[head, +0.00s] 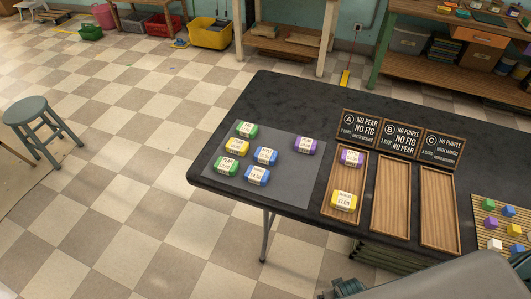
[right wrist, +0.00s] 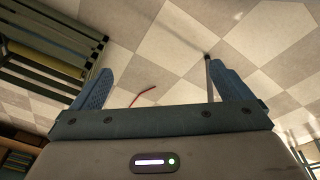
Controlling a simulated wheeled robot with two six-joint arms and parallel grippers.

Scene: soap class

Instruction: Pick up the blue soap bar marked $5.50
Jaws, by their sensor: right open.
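Two blue soap bars lie on the grey mat (head: 292,182) on the black table: an upper blue bar (head: 265,156) and a lower blue bar (head: 257,176). Both wear pale paper bands with print too small to read surely, so I cannot tell which is marked $5.50. My right gripper (right wrist: 160,75) is open and empty in the right wrist view, with floor tiles beyond its fingers. In the head view part of my right arm shows at the bottom right, well apart from the blue bars. My left gripper is not in view.
Green (head: 246,129), yellow (head: 236,146), another green (head: 227,166) and purple (head: 306,145) bars crowd the blue ones. Tray A (head: 329,190) holds purple and yellow bars. Trays B (head: 392,200) and C (head: 438,215) are empty. A slatted rack (head: 505,208) holds coloured cubes.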

